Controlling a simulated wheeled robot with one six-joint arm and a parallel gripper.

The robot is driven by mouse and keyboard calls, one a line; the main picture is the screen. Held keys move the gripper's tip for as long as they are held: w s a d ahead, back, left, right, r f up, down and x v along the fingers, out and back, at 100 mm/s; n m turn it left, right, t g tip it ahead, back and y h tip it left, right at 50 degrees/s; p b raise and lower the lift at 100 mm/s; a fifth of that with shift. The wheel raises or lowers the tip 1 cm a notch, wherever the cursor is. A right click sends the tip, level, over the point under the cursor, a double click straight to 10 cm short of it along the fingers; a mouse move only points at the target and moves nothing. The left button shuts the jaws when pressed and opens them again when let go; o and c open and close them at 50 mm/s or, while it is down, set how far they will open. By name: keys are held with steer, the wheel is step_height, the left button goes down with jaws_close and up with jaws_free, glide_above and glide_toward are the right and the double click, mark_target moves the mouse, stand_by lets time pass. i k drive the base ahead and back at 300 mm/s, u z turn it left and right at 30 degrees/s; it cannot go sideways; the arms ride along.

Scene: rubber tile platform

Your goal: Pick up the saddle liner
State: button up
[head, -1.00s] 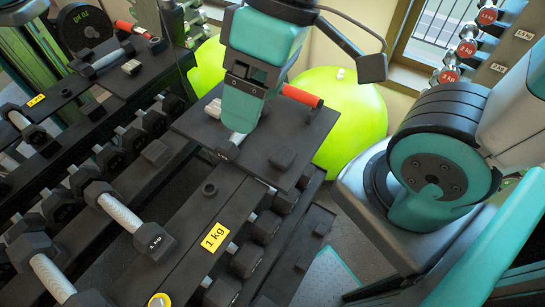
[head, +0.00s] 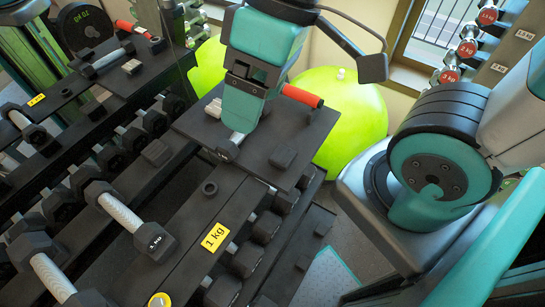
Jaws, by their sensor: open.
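My teal gripper (head: 238,128) points down over the black platform (head: 215,127) at the top of the rack. It is open; its fingertips are close to a short light handle with a dark end (head: 230,147), and I cannot tell whether they touch it. A small dark block (head: 284,157) lies on the platform to the right of the gripper, apart from it. Another dark, ribbed block (head: 157,152) lies on the rack to the left. I cannot tell for certain which small dark piece is the saddle liner.
A red-ended handle (head: 302,96) lies behind my gripper, with white pieces (head: 214,108) to its left. Dumbbells (head: 130,218) fill the rack at left. A black ring (head: 209,188) and a yellow 1 kg label (head: 214,237) sit in front. A green ball (head: 350,115) stands behind.

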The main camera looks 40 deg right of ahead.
mark_target(283, 157)
steer(key=u, duration=1.4)
steer(key=k, duration=0.5)
steer(key=z, duration=1.25)
